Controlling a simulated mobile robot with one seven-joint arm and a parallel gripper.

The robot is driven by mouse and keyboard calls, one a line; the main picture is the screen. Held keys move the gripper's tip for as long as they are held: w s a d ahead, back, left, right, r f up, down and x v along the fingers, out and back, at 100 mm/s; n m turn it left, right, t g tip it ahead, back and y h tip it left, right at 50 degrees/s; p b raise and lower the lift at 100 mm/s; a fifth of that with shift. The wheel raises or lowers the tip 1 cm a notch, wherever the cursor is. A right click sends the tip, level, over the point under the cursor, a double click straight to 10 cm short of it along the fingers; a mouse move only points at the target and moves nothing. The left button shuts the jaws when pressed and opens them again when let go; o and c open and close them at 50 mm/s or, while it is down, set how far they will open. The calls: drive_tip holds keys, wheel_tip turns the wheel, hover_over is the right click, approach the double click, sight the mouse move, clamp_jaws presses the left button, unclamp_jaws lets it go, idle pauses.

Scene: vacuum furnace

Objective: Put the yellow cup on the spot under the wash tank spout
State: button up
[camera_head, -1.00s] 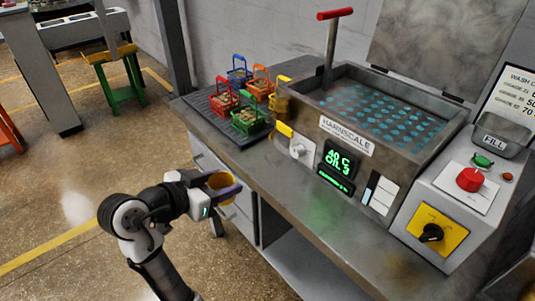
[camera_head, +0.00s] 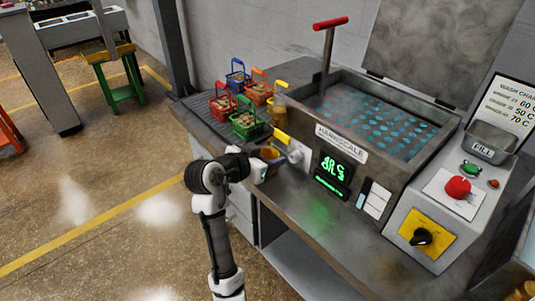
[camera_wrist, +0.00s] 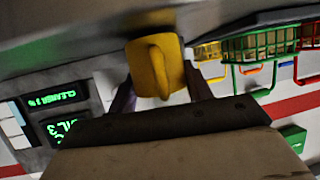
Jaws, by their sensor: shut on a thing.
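The yellow cup (camera_head: 270,153) is held in my gripper (camera_head: 267,162), at the left front of the wash tank (camera_head: 345,130). In the wrist view the cup (camera_wrist: 155,66) sits between the two fingers of my gripper (camera_wrist: 160,88), with its handle facing the camera. A yellow tap-like part (camera_head: 281,135) sticks out at the tank's left front corner, just above and beside the cup. I cannot tell whether the cup touches the bench. The spot under the spout is not clearly visible, being hidden around the cup and my arm.
Several wire baskets, including a green one (camera_head: 249,122) and a red one (camera_head: 222,104), stand on a dark ribbed tray (camera_head: 203,112) left of the tank. The bench front (camera_head: 330,215) is clear.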

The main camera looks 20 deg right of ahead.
drive_tip(key=shift+f, duration=0.2)
drive_tip(key=shift+f, duration=0.15)
drive_tip(key=o, duration=1.1)
drive_tip(key=shift+r, duration=0.3)
drive_tip(key=b+v, duration=0.1)
drive_tip(key=v, duration=1.1)
drive_tip(key=shift+s+f+b, duration=0.1)
drive_tip(key=shift+b, duration=0.25)
